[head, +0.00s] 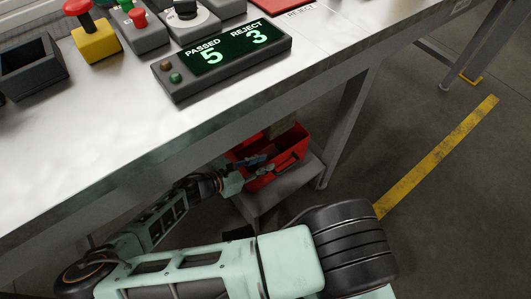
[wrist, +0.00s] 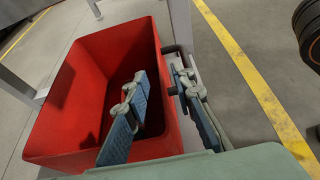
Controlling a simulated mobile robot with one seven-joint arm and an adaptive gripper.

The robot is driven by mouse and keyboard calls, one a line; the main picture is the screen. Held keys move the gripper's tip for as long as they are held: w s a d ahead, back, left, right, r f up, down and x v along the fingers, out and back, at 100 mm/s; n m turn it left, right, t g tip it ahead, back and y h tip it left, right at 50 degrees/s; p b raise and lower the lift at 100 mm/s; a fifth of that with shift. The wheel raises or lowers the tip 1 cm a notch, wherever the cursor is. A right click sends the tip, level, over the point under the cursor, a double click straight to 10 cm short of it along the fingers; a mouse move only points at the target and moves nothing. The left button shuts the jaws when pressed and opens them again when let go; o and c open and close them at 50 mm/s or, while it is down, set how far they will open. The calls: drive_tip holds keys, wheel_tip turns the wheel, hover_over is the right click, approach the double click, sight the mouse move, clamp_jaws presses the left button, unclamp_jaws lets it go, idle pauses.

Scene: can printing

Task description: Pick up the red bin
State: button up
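The red bin (head: 293,158) sits on a low grey stand under the table in the head view. My gripper (wrist: 160,76) straddles that wall beside the handle, one finger inside the bin and the other outside. The fingers are apart, with gaps showing around the wall. In the head view my gripper (head: 258,167) is at the bin's near left side, partly hidden.
The metal table (head: 150,128) overhangs the bin, with a leg (head: 347,125) close to its right. A counter display (head: 222,62), push-buttons and a dark open box (head: 32,70) are on the table. A yellow line (head: 437,155) marks clear floor at right.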

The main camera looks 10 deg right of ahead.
drive_tip(key=b+x, duration=0.2)
drive_tip(key=x, duration=0.5)
clamp_jaws()
idle(0.5)
